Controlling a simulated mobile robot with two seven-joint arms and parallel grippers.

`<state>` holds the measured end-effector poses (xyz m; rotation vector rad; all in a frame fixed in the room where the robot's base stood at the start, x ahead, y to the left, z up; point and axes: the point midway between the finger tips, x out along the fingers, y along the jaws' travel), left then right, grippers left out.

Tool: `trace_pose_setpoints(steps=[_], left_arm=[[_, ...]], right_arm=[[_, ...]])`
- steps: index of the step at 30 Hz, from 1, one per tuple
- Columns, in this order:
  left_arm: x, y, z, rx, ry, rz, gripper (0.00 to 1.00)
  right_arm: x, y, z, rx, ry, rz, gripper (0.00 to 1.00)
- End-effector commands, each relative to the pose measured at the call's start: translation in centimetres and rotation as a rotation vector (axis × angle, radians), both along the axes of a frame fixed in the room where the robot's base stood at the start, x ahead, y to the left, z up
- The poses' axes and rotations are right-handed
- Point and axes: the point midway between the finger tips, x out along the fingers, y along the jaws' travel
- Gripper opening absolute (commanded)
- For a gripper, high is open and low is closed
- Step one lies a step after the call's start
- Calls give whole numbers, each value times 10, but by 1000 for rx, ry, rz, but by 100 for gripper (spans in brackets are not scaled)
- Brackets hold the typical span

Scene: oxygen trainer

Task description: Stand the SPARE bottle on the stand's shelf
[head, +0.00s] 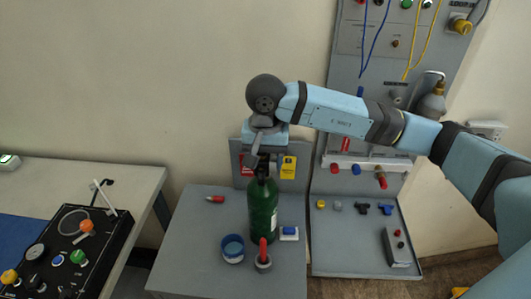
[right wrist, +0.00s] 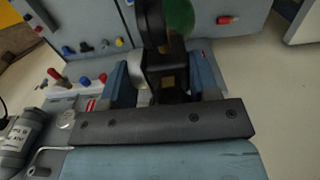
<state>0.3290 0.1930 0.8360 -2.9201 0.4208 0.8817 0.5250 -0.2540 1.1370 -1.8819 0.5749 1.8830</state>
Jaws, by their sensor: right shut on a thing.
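A green bottle (head: 263,212) with a black valve top and a small white label is upright over the grey table (head: 185,255). It also shows in part in the right wrist view (right wrist: 180,15). My right gripper (head: 262,155) is above it, shut on its black top, which sits between the fingers in the wrist view (right wrist: 165,78). I cannot tell if its base touches the tabletop. The label is too small to read. The tall grey panel (head: 350,70) has a lower shelf (head: 340,255) at right. My left gripper is not in view.
Around the bottle are a blue round container (head: 232,248), a red-topped grey piece (head: 263,262), a blue-and-white block (head: 289,233) and a red piece (head: 215,199). Small fittings and a grey box (head: 397,248) occupy the lower shelf. A grey bottle (head: 432,103) hangs beside the panel.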

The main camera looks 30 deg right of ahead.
Motion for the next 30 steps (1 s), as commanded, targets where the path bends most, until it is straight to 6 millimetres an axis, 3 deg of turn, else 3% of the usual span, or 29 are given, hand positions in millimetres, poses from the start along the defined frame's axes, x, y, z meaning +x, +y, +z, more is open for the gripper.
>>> trace_pose_setpoints(steps=[6, 7, 10, 22, 30], left_arm=[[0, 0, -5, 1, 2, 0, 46], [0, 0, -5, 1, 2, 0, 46], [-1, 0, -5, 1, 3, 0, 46], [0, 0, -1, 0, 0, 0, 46], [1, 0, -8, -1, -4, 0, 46]], right_arm=[[1, 0, 0, 2, -5, 0, 0], [0, 0, -3, 0, 0, 0, 60], [0, 0, -2, 0, 0, 0, 81], [0, 0, 6, 0, -2, 0, 81], [1, 0, 60, 0, -5, 2, 81]])
